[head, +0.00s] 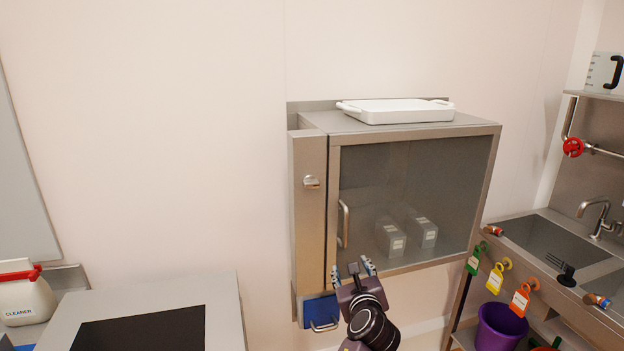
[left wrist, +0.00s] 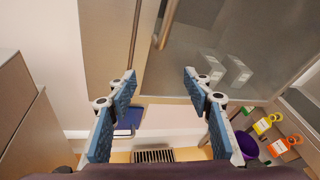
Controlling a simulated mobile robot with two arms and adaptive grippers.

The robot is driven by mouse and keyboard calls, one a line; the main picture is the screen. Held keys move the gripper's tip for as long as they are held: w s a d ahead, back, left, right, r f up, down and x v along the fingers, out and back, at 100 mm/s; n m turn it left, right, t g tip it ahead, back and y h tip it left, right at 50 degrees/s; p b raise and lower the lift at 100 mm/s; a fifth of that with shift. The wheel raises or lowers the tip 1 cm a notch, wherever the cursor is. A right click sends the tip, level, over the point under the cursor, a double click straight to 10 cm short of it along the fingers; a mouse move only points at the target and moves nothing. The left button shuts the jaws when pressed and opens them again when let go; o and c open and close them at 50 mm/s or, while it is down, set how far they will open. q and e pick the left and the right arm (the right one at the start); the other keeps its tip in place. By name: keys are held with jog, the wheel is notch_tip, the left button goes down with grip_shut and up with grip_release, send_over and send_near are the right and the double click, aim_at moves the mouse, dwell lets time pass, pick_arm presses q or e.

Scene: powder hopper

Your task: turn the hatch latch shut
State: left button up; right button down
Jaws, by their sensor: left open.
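The hatch (head: 420,190) is a steel-framed glass door on a wall cabinet and looks closed. Its vertical bar handle (head: 343,223) is near the left edge; part of it shows in the left wrist view (left wrist: 168,24). A small metal latch (head: 312,182) sits on the steel post left of the door. It looks roughly level, but its exact turn is too small to tell. My left gripper (head: 352,270) is open and empty, below the handle and well below the latch. Its two blue-padded fingers are spread in the left wrist view (left wrist: 160,78). My right gripper is not seen.
A white tray (head: 400,111) lies on the cabinet top. Two grey boxes (head: 390,239) stand behind the glass. A blue object (head: 320,308) is under the post. A sink bench (head: 538,222) with coloured tags and a purple bucket (head: 500,325) stands right. The wall left of the cabinet is clear.

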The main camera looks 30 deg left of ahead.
pick_arm(q)
jog(key=s+a+r+y, duration=0.2)
jog(key=a+r+y, duration=0.15)
jog(key=r, duration=1.05)
jog(key=y+p, duration=0.1)
jog(key=y, duration=0.1)
send_near(313, 184)
jog(key=x, duration=0.2)
jog(key=shift+m+g+h, duration=0.25)
jog(key=shift+m+g, duration=0.15)
jog(key=shift+m, duration=0.1)
jog(key=x, duration=0.2)
jog(key=p+x, duration=0.1)
jog(key=x, duration=0.1)
jog(key=p+x, duration=0.1)
jog(key=x, duration=0.1)
jog(key=shift+r, duration=0.35)
jog(key=shift+w+a+f, duration=0.1)
jog(key=shift+w+a, duration=0.4)
jog(key=shift+a, duration=0.05)
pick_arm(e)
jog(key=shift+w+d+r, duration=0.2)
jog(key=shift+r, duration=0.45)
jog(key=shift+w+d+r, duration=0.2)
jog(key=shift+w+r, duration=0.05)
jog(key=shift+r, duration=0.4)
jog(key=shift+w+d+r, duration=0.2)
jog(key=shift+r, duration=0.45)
